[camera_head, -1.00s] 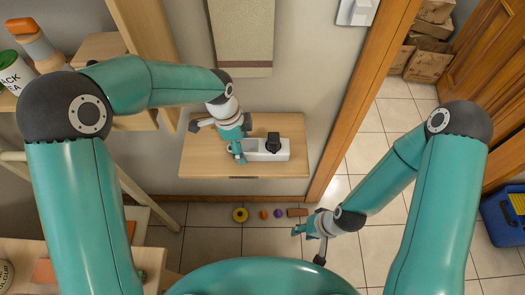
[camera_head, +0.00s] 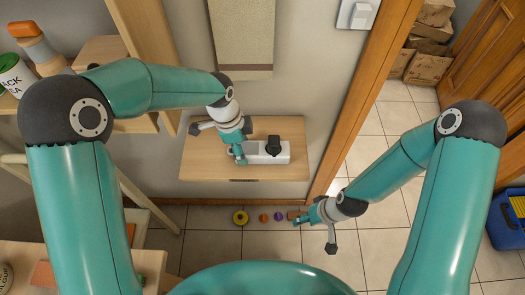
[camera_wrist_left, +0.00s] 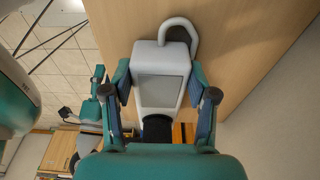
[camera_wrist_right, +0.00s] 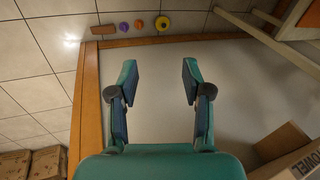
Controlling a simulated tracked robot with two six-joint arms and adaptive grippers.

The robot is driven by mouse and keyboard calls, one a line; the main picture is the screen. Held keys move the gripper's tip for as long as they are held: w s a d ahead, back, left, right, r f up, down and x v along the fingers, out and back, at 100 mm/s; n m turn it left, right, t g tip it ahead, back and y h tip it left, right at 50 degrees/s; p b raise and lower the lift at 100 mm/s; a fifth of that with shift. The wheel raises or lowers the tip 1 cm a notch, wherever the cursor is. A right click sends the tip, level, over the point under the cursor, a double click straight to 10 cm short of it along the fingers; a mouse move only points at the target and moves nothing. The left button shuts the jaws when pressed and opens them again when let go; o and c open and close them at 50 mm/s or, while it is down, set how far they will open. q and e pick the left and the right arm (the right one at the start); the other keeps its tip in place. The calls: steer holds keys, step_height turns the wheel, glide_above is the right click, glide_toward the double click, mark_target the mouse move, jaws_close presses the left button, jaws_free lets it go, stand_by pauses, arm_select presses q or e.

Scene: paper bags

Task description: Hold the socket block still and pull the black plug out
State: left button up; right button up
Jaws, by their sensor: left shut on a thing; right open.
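The white socket block (camera_head: 282,158) lies on the small wooden wall shelf, with the black plug (camera_head: 273,145) standing at its right part. My left gripper (camera_head: 239,154) is shut on the left part of the block. In the left wrist view its fingers lie on both sides of the block (camera_wrist_left: 160,88), and the black plug (camera_wrist_left: 157,129) shows partly, cut off by the gripper body. A grey loop (camera_wrist_left: 188,25) sticks out of the block's other end. My right gripper (camera_head: 311,214) is open and empty, in front of the shelf and to its right; the right wrist view shows bare wall between its fingers (camera_wrist_right: 157,86).
The wooden shelf (camera_head: 205,160) is bare around the block. A wooden door frame (camera_head: 345,125) rises to its right. Several small coloured things, among them a yellow ring (camera_head: 240,217), lie on the tiled floor below. A rack with a tin (camera_head: 12,72) stands at the left.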

mark_target(274, 140)
steer(key=w+d+r+n+t, duration=0.1)
steer(key=w+d+r+n, duration=0.2)
steer(key=w+r+n, duration=1.25)
steer(key=a+r+n, duration=0.1)
steer(key=n, duration=0.1)
steer(key=w+a+r+n, duration=0.1)
steer(key=r+n, duration=0.1)
steer(key=a+r+n, duration=0.2)
steer(key=shift+w+a+r+n+g, duration=0.1)
steer(key=shift+w+r+n+g, duration=0.15)
steer(key=shift+n+g, duration=0.15)
steer(key=a+r+n, duration=0.1)
steer(key=n, duration=0.1)
steer(key=a+r+n+h, duration=0.1)
steer(key=a+r+n, duration=0.1)
steer(key=a+r+n+g, duration=0.1)
steer(key=a+r+n, duration=0.1)
steer(key=shift+s+a+h, duration=0.15)
steer(key=shift+s+h, duration=0.1)
steer(key=shift+h, duration=0.05)
steer(key=s+a+r+n+h, duration=0.2)
steer(key=a+r+n, duration=0.2)
steer(key=r+n, duration=0.2)
steer(key=shift+w+d+f, duration=0.1)
steer(key=shift+f, duration=2.25)
steer(key=shift+w+d+f, duration=0.1)
steer(key=shift+f, duration=2.2)
jaws_close()
